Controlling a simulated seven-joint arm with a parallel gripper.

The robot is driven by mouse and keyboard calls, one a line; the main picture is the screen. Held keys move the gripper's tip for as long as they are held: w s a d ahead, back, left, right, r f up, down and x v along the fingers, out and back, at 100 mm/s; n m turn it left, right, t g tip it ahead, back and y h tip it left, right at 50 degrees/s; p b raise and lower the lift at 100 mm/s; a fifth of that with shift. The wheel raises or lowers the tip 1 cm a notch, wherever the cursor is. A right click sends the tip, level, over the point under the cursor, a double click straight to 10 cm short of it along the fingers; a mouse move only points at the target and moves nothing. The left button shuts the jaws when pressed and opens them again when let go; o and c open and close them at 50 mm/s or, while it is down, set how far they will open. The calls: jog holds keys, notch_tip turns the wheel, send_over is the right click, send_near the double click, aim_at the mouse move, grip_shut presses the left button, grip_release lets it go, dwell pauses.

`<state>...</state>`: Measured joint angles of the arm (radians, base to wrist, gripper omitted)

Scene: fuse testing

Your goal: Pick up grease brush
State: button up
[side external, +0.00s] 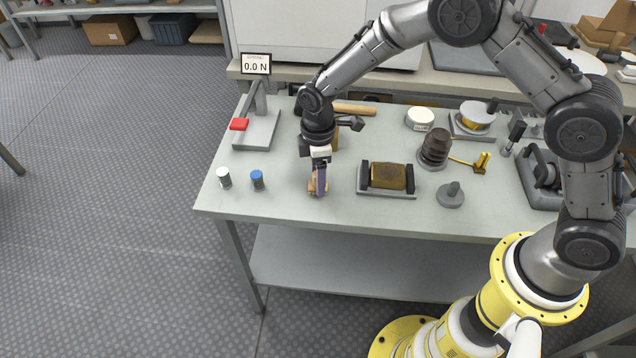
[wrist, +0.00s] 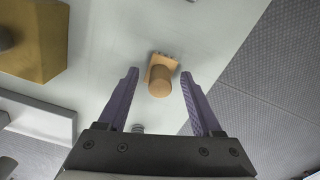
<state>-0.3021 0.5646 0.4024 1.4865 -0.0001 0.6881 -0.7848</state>
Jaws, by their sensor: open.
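A small tan wooden piece (wrist: 159,84), likely the grease brush, has a round end facing the wrist camera and a flat block with a notched edge behind it. In the side view the tan piece (side external: 312,185) is on the bench near its front edge, partly hidden by a finger. My gripper (wrist: 159,73) points down over it with purple fingers open, one on each side. In the wrist view gaps show between the piece and both fingers. In the side view my gripper (side external: 320,186) is right at the piece; I cannot tell whether it touches.
A white-topped cylinder (side external: 224,177) and a blue-topped one (side external: 257,179) stand left of my gripper. A brown block in a grey holder (side external: 387,177) stands close on the right. Behind are a wooden handle (side external: 355,109) and a force display stand (side external: 257,128).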

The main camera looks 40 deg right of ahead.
grip_shut()
jog(key=shift+r, duration=0.1)
dwell(0.3)
jog(key=shift+r, duration=0.45)
notch_tip(320, 180, up, 2)
jog(key=shift+w+r, duration=0.1)
jog(key=s+d+r, duration=0.4)
jog(key=s+r, duration=0.5)
jog(key=s, duration=0.4)
jog(key=shift+s+r, duration=0.3)
jog(key=shift+r, duration=0.1)
